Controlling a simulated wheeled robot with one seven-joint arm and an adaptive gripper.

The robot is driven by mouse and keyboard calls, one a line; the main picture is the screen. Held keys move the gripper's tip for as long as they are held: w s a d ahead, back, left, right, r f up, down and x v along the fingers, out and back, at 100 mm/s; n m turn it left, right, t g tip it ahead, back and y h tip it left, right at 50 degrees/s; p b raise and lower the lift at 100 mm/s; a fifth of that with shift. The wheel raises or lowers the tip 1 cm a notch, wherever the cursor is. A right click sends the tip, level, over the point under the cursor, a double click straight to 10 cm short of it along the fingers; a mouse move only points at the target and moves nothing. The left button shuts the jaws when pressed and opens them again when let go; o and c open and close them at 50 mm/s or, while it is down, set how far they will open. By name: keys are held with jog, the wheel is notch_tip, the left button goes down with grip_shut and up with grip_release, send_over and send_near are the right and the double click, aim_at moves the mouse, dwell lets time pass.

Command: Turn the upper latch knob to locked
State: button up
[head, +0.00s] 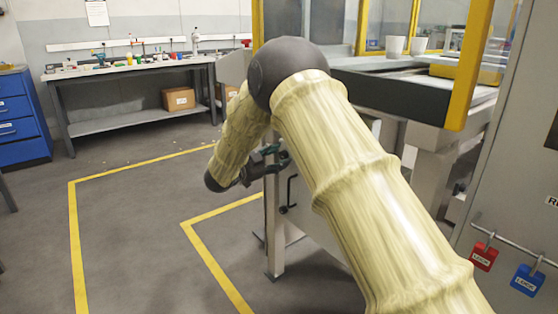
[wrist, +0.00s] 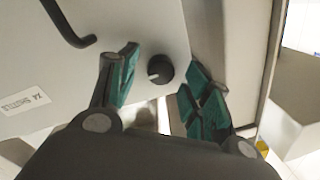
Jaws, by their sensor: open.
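A round black knob (wrist: 160,70) with a pale pointer mark sits on a light grey panel (wrist: 90,75) in the wrist view. It is the only knob I can make out; whether it is the upper one I cannot tell. My gripper (wrist: 158,76) is open, its green-padded fingers on either side of the knob in the picture. I see no contact with the knob, and the depth gap is unclear. In the head view my gripper (head: 272,163) is beside the machine's lower cabinet, partly hidden by my arm, and the knob is hidden there.
A dark bent handle (wrist: 68,22) and a printed label (wrist: 25,101) are on the panel, left of the knob. A yellow-framed machine (head: 400,90) stands at right, with red (head: 484,257) and blue (head: 527,280) padlocks nearby. Open floor (head: 130,220) lies left.

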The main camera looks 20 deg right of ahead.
jog(key=shift+w+d, duration=0.1)
jog(key=shift+d, duration=0.2)
jog(key=shift+c, duration=0.5)
jog(key=c, duration=0.9)
jog(key=shift+c, duration=0.2)
